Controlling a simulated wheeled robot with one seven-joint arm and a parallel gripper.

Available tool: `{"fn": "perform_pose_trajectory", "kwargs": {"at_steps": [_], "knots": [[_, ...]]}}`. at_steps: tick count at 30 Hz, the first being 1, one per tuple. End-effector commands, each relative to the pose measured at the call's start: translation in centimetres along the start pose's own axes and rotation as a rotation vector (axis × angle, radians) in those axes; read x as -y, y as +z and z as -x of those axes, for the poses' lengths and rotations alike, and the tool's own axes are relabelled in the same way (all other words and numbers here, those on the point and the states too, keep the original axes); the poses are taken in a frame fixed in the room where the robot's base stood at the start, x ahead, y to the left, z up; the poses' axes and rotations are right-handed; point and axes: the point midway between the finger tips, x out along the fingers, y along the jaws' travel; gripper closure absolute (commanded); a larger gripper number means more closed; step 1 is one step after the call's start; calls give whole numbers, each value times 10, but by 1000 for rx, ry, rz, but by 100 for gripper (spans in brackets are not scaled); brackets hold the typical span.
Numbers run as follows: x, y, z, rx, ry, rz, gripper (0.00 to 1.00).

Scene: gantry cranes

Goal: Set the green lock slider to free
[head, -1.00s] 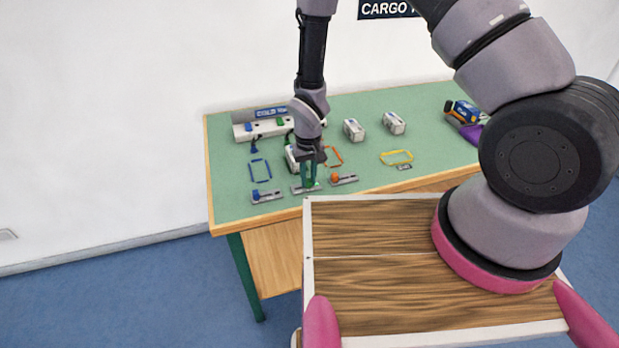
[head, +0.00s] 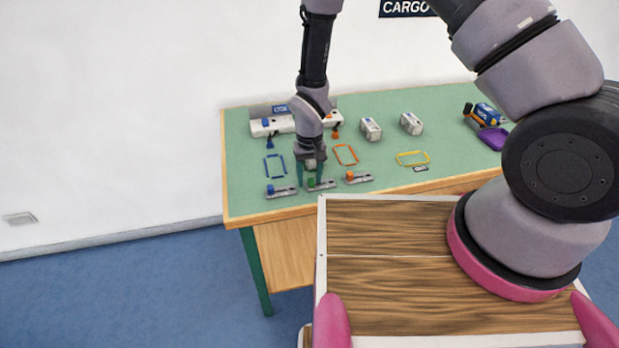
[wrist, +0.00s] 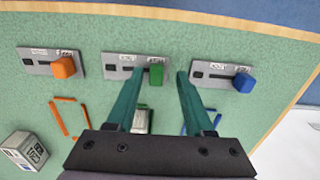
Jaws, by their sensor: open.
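The green slider (wrist: 156,74) is a small upright block on a grey plate (wrist: 110,72). In the wrist view it sits at the right end of its slot, which runs left toward a dark square. The plate's small labels are too blurred to read. In the head view the green slider (head: 311,182) is at the left part of its plate. My gripper (head: 311,180) also shows in the head view.
A plate with an orange slider (wrist: 64,67) and one with a blue slider (wrist: 244,82) flank the green one closely. Orange (head: 345,154), blue (head: 275,166) and yellow (head: 413,158) outlines and white boxes (head: 370,129) lie behind on the green table (head: 245,207).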

Motion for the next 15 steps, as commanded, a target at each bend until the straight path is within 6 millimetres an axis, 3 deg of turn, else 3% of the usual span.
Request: {"fn": "perform_pose_trajectory", "kwargs": {"at_steps": [15], "knots": [[1, -1, 91, -3, -2, 1, 48]]}}
